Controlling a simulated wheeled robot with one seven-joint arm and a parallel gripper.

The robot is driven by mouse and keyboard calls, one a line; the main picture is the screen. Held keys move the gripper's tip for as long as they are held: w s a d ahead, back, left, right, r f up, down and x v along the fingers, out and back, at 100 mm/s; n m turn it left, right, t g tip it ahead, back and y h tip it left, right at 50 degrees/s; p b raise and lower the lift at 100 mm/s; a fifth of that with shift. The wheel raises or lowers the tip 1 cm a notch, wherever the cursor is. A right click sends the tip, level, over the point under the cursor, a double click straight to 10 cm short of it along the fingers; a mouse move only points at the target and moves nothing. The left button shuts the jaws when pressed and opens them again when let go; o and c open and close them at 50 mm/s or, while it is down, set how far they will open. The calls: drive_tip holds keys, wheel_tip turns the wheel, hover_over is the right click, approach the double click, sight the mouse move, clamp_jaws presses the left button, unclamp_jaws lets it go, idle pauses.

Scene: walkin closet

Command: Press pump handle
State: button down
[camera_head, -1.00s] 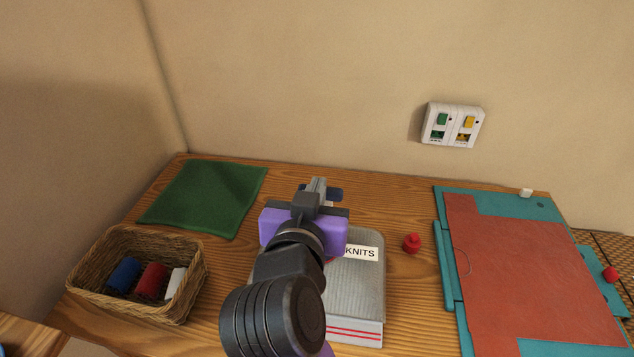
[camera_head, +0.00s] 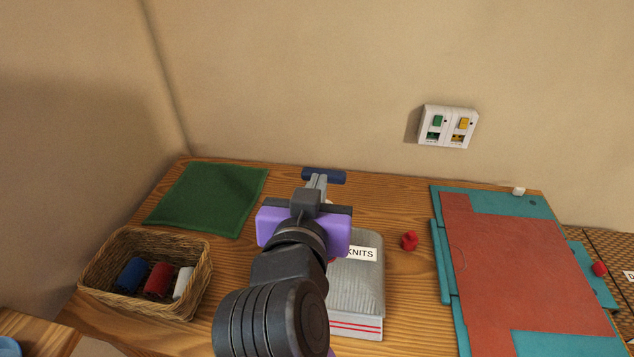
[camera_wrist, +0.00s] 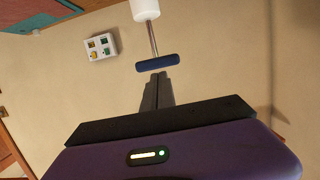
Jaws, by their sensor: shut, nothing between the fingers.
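The pump has a dark blue crossbar handle (camera_head: 324,176), seen just beyond my gripper in the head view. In the wrist view, the handle (camera_wrist: 157,63) is on a thin metal rod (camera_wrist: 152,38) that runs to a white cylinder (camera_wrist: 145,10). My gripper (camera_head: 317,181) is shut and empty. Its fingertips (camera_wrist: 158,77) are close to the middle of the handle; I cannot tell whether they touch it. In the head view my arm hides the pump's body. A grey ribbed bag labelled KNITS (camera_head: 357,290) lies beside and partly behind my arm.
A wicker basket with coloured rolls (camera_head: 200,290) and a green cloth (camera_head: 210,195) are on the left. A small red knob (camera_head: 409,241) is right of the bag. A teal and rust board (camera_head: 520,265) fills the right side. A switch plate (camera_head: 447,127) is on the wall.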

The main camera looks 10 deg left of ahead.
drive_tip(key=v, duration=0.6)
drive_tip(key=shift+s+b, duration=0.25)
drive_tip(key=shift+b, duration=0.1)
drive_tip(key=shift+a+r, duration=0.1)
drive_tip(key=shift+r, duration=0.15)
idle(0.3)
